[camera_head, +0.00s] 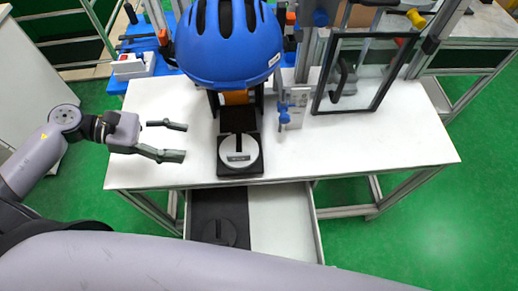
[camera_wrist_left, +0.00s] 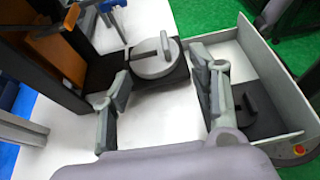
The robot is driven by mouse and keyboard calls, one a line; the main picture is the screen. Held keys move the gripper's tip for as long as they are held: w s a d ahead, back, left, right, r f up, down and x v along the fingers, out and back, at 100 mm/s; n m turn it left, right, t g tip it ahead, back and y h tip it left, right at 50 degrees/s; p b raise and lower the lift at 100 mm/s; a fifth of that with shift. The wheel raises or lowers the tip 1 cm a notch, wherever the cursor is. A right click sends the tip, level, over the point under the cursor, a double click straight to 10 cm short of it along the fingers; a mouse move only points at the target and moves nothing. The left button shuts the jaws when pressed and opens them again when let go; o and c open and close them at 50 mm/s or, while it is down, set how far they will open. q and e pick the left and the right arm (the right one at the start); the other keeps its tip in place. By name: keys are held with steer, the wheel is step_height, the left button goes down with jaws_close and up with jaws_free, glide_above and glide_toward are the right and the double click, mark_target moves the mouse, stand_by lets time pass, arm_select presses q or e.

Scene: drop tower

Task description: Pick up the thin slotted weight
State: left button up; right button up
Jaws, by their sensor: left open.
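A round light grey slotted weight (camera_head: 240,161) with a dark slot lies on a black base on the white table, under the blue helmet. It also shows in the left wrist view (camera_wrist_left: 150,69). A dark slotted weight (camera_head: 219,233) lies in the open drawer, in its black-lined left part, and shows at the right of the wrist view (camera_wrist_left: 265,119). I cannot tell their thicknesses. My left gripper (camera_head: 174,141) is open and empty, left of the light grey weight and apart from it. My right gripper is not in view.
The blue helmet (camera_head: 228,42) hangs over the table's back. A black-framed clear panel (camera_head: 365,75) stands at the back right. The drawer (camera_head: 285,220) sticks out below the table's front edge. The right of the table (camera_head: 400,140) is clear.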

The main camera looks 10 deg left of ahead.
mark_target(239, 153)
arm_select(q)
steer(key=p+x, duration=0.1)
steer(key=x, duration=0.9)
steer(key=shift+d+f+p, duration=0.1)
steer(key=shift+d+p, duration=0.05)
steer(key=shift+p, duration=0.25)
steer(key=shift+w+d+f, duration=0.15)
steer(key=shift+d+f, duration=0.1)
steer(key=shift+d, duration=0.55)
steer(key=p+x, duration=0.1)
steer(key=x, duration=0.2)
steer(key=shift+d+f+p, duration=0.2)
steer(key=shift+d+p, duration=0.15)
steer(key=shift+d+f, duration=0.2)
steer(key=shift+d, duration=0.05)
steer(key=shift+f, duration=0.1)
steer(key=c, duration=0.9)
jaws_close()
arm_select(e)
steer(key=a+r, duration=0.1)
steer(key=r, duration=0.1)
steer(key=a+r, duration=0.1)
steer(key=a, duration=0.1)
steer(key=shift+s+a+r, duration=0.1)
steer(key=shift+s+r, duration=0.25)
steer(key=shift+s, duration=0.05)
arm_select(q)
steer(key=shift+a, duration=0.1)
